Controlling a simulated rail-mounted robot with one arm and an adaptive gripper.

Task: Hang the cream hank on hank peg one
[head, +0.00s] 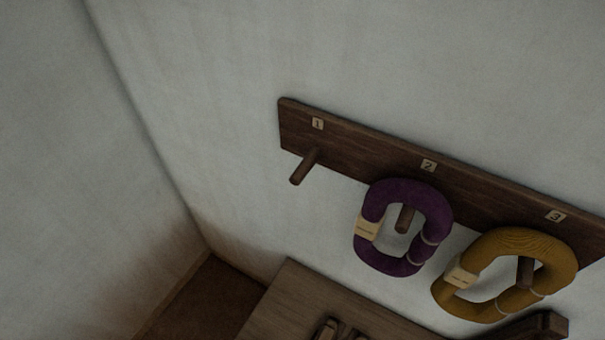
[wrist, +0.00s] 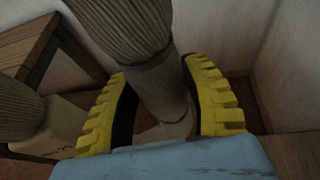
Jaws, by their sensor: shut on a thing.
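Hank peg one (head: 304,167) is a bare brown peg under the label 1, at the left end of the dark wooden board (head: 372,163) on the wall, in the head view. In the wrist view, my gripper (wrist: 157,72) has its two yellow ridged fingers on either side of a thick beige strand of the cream hank (wrist: 125,25), shut on it. Another part of the hank shows at the left edge, with a pale paper tag (wrist: 60,122). The rest of the hank is out of frame. My gripper does not show in the head view.
A purple hank (head: 436,210) hangs on peg two and a mustard hank (head: 560,254) on peg three. A wooden surface (head: 291,297) with dark items lies below the board. The wall left of peg one is clear up to the corner.

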